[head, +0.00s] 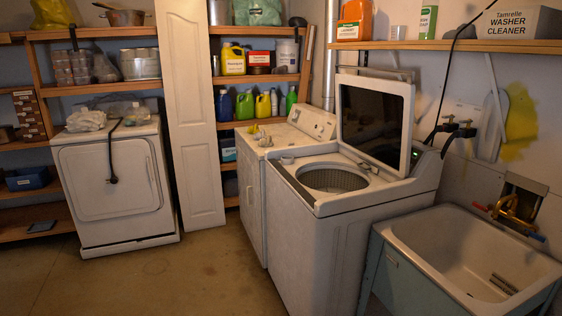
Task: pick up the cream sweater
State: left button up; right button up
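No thing in the head view is clearly a cream sweater. A crumpled whitish bundle (86,120) lies on top of the white dryer (108,185) at the left; I cannot tell whether it is cloth or plastic. The top-loading washer (318,240) stands right of centre with its lid (374,118) raised. Its drum opening (334,179) shows a dark perforated wall, and the bottom of the drum is hidden. Neither of my grippers is in view.
A utility sink (468,262) stands at the right, close to the washer. Another white machine (252,195) stands behind the washer. A white folding door panel (190,115) stands beside the dryer. Shelves with bottles line the back wall. The concrete floor (165,275) in front is clear.

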aim_at(267, 142)
jog(key=i+j+u, duration=0.35)
jog(key=i, duration=0.5)
jog(key=i+u, duration=0.4)
jog(key=i, duration=0.5)
jog(key=i+z, duration=0.1)
jog(key=i, duration=0.4)
jog(key=i+j+z, duration=0.1)
jog(key=i, duration=0.45)
jog(key=i+j+z, duration=0.15)
jog(key=i, duration=0.35)
jog(key=i+j+z, duration=0.1)
jog(key=i, duration=0.4)
